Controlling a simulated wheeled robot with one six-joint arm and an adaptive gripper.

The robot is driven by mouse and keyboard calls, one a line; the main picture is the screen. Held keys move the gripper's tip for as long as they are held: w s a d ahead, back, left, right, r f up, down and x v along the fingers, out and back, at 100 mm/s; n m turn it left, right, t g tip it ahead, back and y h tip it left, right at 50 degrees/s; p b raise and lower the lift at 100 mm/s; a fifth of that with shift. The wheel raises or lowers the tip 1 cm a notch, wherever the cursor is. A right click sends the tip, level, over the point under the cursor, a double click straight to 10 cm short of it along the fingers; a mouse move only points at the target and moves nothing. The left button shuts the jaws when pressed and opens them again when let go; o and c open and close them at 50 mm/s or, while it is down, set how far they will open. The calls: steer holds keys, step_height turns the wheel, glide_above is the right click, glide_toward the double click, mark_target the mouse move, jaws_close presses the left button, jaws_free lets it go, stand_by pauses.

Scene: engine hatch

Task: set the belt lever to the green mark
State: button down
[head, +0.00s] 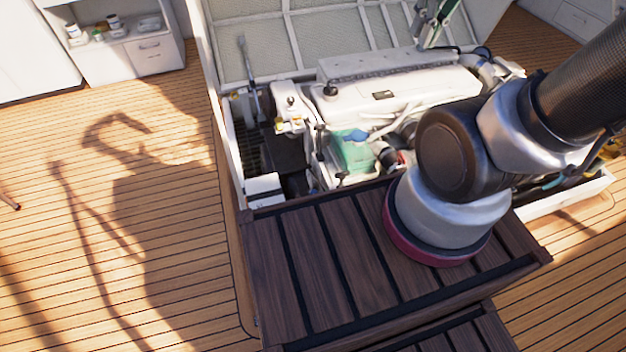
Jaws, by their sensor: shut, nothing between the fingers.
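The white engine (400,98) fills the open bay, with a green tank (352,152) at its front. The hatch panel (300,35) stands raised behind it. Dark wooden steps (300,270) lie in front.

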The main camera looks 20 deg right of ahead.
steer(key=w+a+f+g, duration=0.2)
steer(key=w+f, duration=0.5)
steer(key=f, duration=0.2)
steer(key=w+a+f+g, duration=0.3)
steer(key=w+f, duration=0.4)
steer(key=f, duration=0.2)
steer(key=w+a+f+m+t, duration=0.15)
steer(key=w+f, duration=0.35)
steer(key=f, duration=0.8)
steer(key=w+a+f+y, duration=0.1)
steer(key=w+a+f, duration=0.3)
steer(key=f, duration=1)
steer(key=w+a+f, duration=0.1)
steer(key=w+f, duration=0.5)
steer(key=f, duration=0.7)
steer(key=s+a+f, duration=0.1)
steer(key=s+f, duration=0.4)
steer(key=f, duration=0.7)
steer(key=shift+a, duration=0.25)
